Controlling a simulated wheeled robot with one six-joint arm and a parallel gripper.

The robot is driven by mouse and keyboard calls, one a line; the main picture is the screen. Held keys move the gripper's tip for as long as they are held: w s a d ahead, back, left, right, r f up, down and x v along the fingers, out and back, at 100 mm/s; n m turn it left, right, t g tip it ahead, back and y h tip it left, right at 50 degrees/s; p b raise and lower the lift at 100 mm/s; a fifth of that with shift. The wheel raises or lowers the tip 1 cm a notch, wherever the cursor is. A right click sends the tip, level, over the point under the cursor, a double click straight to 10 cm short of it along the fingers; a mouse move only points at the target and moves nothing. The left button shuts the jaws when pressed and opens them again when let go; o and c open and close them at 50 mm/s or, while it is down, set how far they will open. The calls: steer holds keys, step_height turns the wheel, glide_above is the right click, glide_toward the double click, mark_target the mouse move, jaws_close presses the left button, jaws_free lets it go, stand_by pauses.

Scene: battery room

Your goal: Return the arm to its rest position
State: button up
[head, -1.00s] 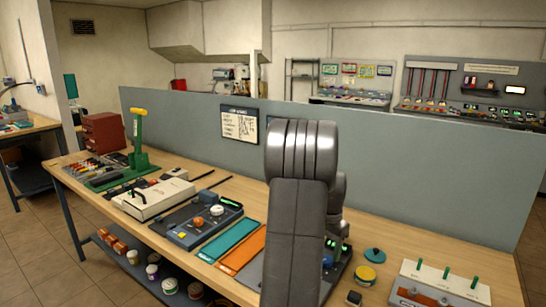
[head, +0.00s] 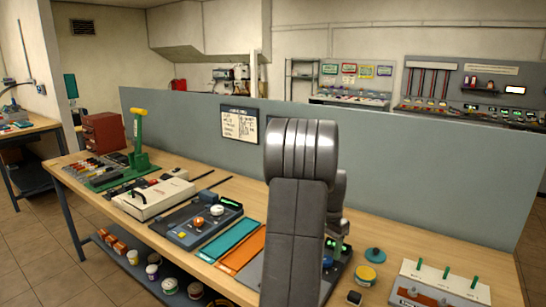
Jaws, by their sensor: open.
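My arm stands upright in the front middle of the head view, its large grey links rising above the workbench (head: 400,245). A smaller link of mine shows just behind it on the right, bent down toward the bench. My gripper cannot be seen; the arm's own links hide that area. The arm covers part of a dark panel with a blue knob and green lights (head: 336,252).
On the bench stand a green lever press (head: 140,150), a cream device (head: 153,198), a control box (head: 203,222), teal (head: 230,238) and orange (head: 243,250) trays, a yellow-lidded tin (head: 366,275) and a switch box (head: 440,284). A grey partition (head: 420,180) runs behind.

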step_height(320, 180, down, 4)
steer(key=shift+r, duration=0.15)
steer(key=shift+f, duration=0.3)
steer(key=n, duration=0.5)
steer(key=shift+r, duration=0.1)
steer(key=n, duration=0.5)
steer(key=shift+d+n, duration=0.15)
steer(key=shift+n, duration=0.15)
steer(key=n, duration=0.5)
steer(key=shift+d, duration=0.1)
steer(key=shift+n, duration=2.4)
